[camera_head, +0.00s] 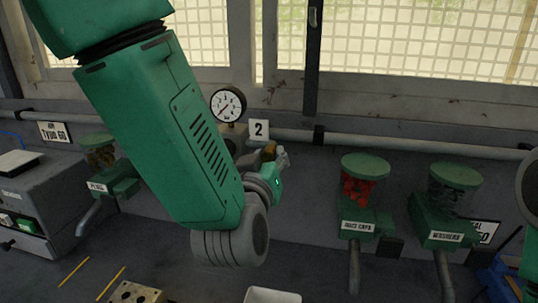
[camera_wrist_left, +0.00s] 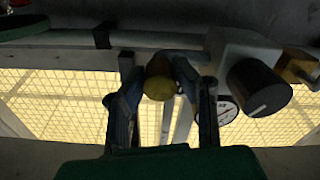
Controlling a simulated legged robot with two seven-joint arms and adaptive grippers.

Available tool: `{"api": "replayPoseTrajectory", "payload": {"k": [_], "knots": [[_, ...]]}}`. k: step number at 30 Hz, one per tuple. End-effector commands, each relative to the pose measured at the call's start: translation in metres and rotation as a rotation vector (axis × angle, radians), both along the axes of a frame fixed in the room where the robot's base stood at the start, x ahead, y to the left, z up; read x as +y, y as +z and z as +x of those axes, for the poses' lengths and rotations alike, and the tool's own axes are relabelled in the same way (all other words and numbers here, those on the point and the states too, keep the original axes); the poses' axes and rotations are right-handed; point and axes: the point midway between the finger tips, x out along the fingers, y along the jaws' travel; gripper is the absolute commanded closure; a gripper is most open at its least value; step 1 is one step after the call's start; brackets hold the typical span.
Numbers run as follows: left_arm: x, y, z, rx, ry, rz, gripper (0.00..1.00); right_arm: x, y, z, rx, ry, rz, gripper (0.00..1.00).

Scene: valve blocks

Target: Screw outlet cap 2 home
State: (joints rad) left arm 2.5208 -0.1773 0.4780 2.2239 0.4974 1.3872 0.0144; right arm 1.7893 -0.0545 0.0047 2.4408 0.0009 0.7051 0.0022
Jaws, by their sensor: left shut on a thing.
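My left gripper (camera_head: 277,162) is at the wall pipe, just below and right of the number 2 plate (camera_head: 258,130). A small brass-coloured piece (camera_head: 268,150) shows at its fingers. In the left wrist view, the two dark fingers (camera_wrist_left: 160,76) stand either side of a round brass-coloured piece (camera_wrist_left: 159,82), which I take as outlet cap 2. The gripper is shut on it. Its seat and thread are hidden. A grey block with a dark knob (camera_wrist_left: 258,88) is right beside the fingers. My right gripper is out of view.
A pressure gauge (camera_head: 228,104) stands left of the number plate. Dispensers with red caps (camera_head: 358,189) and washers (camera_head: 452,200) hang to the right. A drilled metal block (camera_head: 136,293) and a white tray (camera_head: 272,296) are on the bench below. Another brass fitting (camera_wrist_left: 299,66) shows beyond the knob.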

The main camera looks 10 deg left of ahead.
Motion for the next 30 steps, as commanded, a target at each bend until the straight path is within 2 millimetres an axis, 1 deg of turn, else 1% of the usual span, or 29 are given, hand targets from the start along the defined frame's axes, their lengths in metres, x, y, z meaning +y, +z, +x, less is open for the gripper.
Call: {"api": "replayPoseTrajectory", "payload": {"k": [1, 8, 20, 21, 22, 30], "knots": [[-0.0012, -0.0057, -0.0019, 0.016, -0.005, 0.019, 1.00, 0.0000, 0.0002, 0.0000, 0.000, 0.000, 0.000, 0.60], [-0.0014, -0.0063, -0.0020, 0.017, -0.006, 0.060, 1.00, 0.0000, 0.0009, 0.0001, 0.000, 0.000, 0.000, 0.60], [-0.0013, -0.0066, -0.0021, 0.018, -0.006, 0.064, 1.00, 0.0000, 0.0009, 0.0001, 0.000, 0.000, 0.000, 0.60], [-0.0013, -0.0065, -0.0021, 0.017, -0.006, 0.064, 0.64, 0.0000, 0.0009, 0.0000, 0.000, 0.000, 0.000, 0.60], [-0.0013, -0.0061, -0.0020, 0.016, -0.005, 0.064, 0.55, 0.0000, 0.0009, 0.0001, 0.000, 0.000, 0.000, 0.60], [-0.0008, -0.0022, -0.0024, 0.008, -0.003, 0.062, 0.55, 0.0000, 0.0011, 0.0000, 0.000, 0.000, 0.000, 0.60]]}}
